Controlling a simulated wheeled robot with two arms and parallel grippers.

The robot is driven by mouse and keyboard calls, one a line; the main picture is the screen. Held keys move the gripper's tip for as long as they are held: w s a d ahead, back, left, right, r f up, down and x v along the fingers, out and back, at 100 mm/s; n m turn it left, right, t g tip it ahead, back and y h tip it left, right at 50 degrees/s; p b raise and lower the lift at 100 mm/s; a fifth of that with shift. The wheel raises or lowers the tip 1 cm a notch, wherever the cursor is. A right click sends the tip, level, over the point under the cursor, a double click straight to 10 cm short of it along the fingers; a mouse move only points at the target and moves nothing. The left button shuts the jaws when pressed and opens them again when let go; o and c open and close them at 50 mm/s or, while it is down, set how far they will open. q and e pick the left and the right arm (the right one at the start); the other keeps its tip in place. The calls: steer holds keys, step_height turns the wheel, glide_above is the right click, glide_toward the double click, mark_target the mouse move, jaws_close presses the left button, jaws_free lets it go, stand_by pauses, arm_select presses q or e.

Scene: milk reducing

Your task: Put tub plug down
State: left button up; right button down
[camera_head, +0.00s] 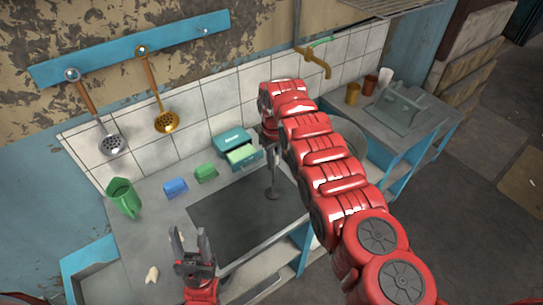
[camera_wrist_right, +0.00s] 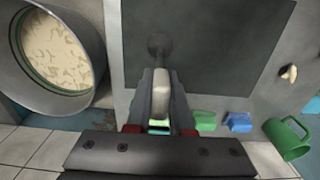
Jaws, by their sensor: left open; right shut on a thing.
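The tub plug looks like a dark round disc on a thin stem (camera_head: 273,189). In the head view it hangs upright under my right gripper (camera_head: 269,138), over the dark rectangular panel (camera_head: 225,222) in the counter. In the right wrist view my right gripper (camera_wrist_right: 160,98) is shut on a pale, handle-like part, and the dark disc of the plug (camera_wrist_right: 159,43) shows beyond the fingertips. I cannot tell whether the disc touches the panel. My left gripper (camera_head: 190,243) is open and empty, fingers up, near the front of the counter.
A green pitcher (camera_head: 123,198), blue sponge (camera_head: 175,188), green sponge (camera_head: 206,173) and teal box (camera_head: 233,141) stand left of and behind the panel. A large pot (camera_wrist_right: 60,50) stands beside it. A small pale piece (camera_head: 152,275) lies at the front left.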

steer(key=shift+s+d+r, duration=0.1)
steer(key=c, duration=0.8)
jaws_free()
steer(key=shift+f, duration=0.2)
steer(key=shift+r, duration=0.1)
steer(key=shift+r, duration=0.1)
